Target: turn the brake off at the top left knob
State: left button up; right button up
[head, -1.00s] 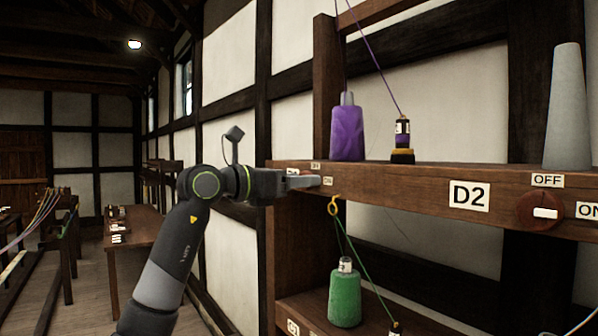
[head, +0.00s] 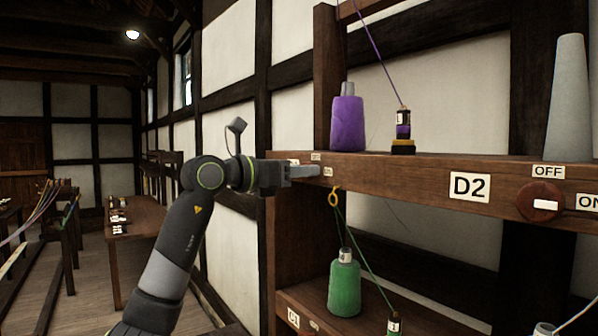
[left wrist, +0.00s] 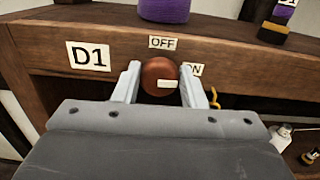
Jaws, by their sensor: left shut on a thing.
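The top left knob (left wrist: 158,70) is a round red-brown disc on the wooden beam beside the D1 label (left wrist: 88,56). Its white bar lies nearly level and points right, toward the ON label (left wrist: 196,69). The OFF label (left wrist: 162,42) is above the knob. My left gripper (left wrist: 160,84) has one finger on each side of the knob and is shut on it. In the head view my left gripper (head: 305,170) is at the left end of the beam, and its fingers largely hide the knob. My right gripper is not in view.
A purple spool (head: 347,124) and a small bobbin (head: 403,130) stand on the beam above. A green spool (head: 344,288) is below. Another knob (head: 540,203) by the D2 label (head: 470,187) and a grey cone (head: 569,100) are right.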

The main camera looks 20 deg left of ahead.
pick_arm(q)
jog(key=n+b, duration=0.1)
jog(key=n, duration=0.7)
jog(key=n+b, duration=0.1)
jog(key=n, duration=0.8)
jog(key=shift+w+a+f+b, duration=0.15)
jog(key=shift+a+f+b, duration=0.05)
jog(key=shift+b, duration=0.15)
jog(key=shift+n, duration=0.4)
jog(key=o, duration=0.9)
jog(key=shift+o, duration=0.2)
